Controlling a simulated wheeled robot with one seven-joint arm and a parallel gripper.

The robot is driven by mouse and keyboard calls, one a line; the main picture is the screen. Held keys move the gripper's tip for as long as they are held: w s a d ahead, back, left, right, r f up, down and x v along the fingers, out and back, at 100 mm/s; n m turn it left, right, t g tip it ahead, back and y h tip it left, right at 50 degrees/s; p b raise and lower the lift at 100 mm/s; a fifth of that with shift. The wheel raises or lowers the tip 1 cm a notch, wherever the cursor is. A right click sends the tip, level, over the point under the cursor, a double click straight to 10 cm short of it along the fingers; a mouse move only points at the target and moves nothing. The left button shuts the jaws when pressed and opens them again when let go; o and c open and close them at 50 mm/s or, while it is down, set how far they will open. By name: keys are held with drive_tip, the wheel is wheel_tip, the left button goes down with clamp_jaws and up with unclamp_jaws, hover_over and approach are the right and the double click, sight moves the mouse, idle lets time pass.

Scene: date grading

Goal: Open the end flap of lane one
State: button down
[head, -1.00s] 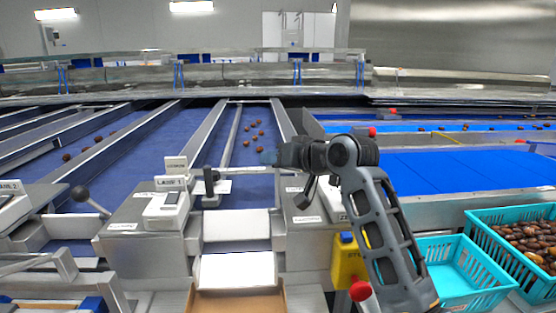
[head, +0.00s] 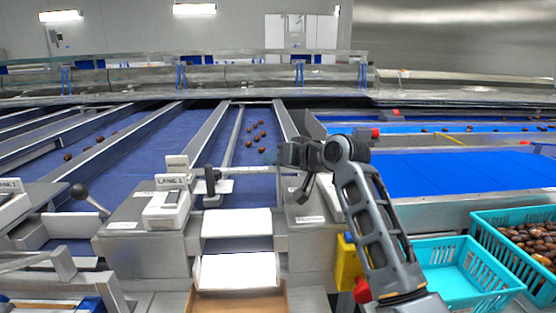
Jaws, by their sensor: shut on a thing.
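Lane one is the blue belt (head: 238,192) behind the sign "LANE 1" (head: 172,182), with metal side rails. At its near end are two white panels, an upper one (head: 236,223) and a lower sloping one (head: 238,270); I cannot tell which is the flap. My gripper (head: 300,187) is over the right side of the lane's end, beside the right-hand metal housing (head: 308,212). It is shut on a small part there, probably the flap lever, mostly hidden by the hand. A black upright piece (head: 211,181) stands at the lane's left edge.
A ball-topped lever (head: 80,193) stands left of lane one's housing. A yellow stop-button box (head: 347,262) is close below my arm. An empty turquoise crate (head: 462,283) and a date-filled one (head: 505,217) stand at right. Several dates (head: 256,134) lie on lane one.

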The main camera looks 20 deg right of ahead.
drive_tip(key=shift+d+r, duration=0.15)
drive_tip(key=c, duration=0.8)
unclamp_jaws()
drive_tip(key=shift+w, duration=0.15)
drive_tip(key=shift+b+v, duration=0.55)
drive_tip(key=shift+v, duration=3.3)
